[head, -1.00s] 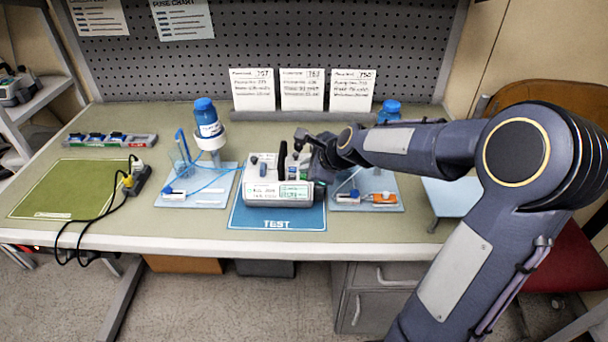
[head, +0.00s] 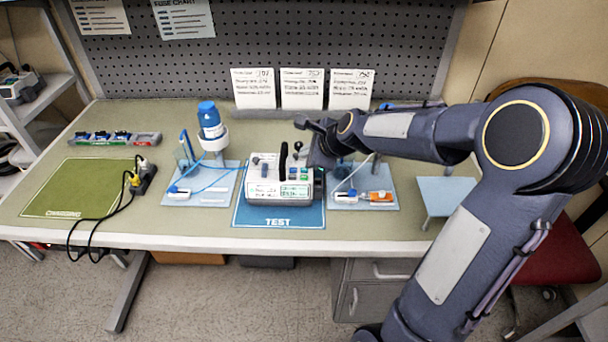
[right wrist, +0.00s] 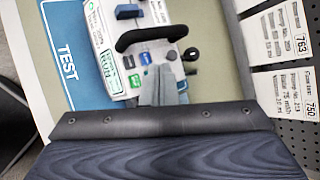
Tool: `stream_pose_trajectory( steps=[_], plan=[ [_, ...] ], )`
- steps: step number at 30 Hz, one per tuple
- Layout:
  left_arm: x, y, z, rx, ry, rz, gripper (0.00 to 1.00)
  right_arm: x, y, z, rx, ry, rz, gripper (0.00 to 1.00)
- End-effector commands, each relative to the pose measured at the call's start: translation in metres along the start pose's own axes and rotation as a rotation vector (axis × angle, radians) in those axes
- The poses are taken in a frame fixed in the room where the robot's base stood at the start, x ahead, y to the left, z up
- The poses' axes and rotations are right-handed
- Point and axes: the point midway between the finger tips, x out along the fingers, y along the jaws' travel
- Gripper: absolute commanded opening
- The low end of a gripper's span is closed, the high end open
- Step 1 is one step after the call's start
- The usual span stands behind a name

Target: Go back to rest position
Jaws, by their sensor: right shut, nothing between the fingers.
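My right gripper shows in the right wrist view (right wrist: 163,84), with its fingers together and nothing between them. It is by the controls of the white infusion pump, beside the black carry handle (right wrist: 150,37) and a black knob (right wrist: 190,54). In the head view the pump (head: 262,190) stands on the blue TEST mat (head: 305,216), with its screen facing the front. My right arm reaches in from the right, and its hand (head: 322,150) is at the pump's back right; the fingertips are hard to make out there. My left gripper is not in view.
Pale blue trays flank the mat, a left one (head: 222,199) with a blue bottle (head: 210,122) on a stand and a right one (head: 389,204) partly behind my arm. A green charging mat (head: 75,188), black cables and a tool strip lie left. Cards (head: 302,88) stand behind.

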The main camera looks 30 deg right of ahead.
Motion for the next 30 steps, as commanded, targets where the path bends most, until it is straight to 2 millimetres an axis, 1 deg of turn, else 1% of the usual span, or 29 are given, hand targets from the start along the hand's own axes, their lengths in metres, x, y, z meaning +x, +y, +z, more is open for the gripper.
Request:
stream_pose_trajectory(
  steps=[13,15,17,20,21,23,24,26,27,30],
  plan=[
    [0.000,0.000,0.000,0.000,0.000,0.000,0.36,-0.001,0.000,0.001,-0.006,-0.001,0.001,0.00],
    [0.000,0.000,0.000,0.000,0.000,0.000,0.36,-0.008,0.005,0.004,-0.052,-0.007,0.008,0.00],
    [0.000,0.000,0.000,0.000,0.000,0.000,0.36,-0.022,0.013,0.011,-0.146,-0.018,0.022,0.00],
    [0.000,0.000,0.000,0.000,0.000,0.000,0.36,-0.060,0.043,0.024,-0.426,-0.051,0.061,0.00],
    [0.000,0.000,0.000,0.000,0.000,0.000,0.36,-0.078,0.060,0.028,-0.571,-0.069,0.081,0.00],
    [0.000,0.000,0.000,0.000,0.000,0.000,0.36,-0.104,0.089,0.031,-0.801,-0.101,0.112,0.00],
    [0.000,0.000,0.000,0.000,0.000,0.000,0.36,-0.120,0.109,0.030,-0.954,-0.124,0.131,0.00],
    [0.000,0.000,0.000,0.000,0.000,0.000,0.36,-0.141,0.138,0.027,-1.174,-0.161,0.157,0.00],
    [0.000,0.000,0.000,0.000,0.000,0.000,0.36,-0.152,0.156,0.024,-1.311,-0.184,0.170,0.00],
    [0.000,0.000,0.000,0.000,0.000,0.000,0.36,-0.173,0.195,0.014,-1.598,-0.242,0.197,0.00]
  ],
)
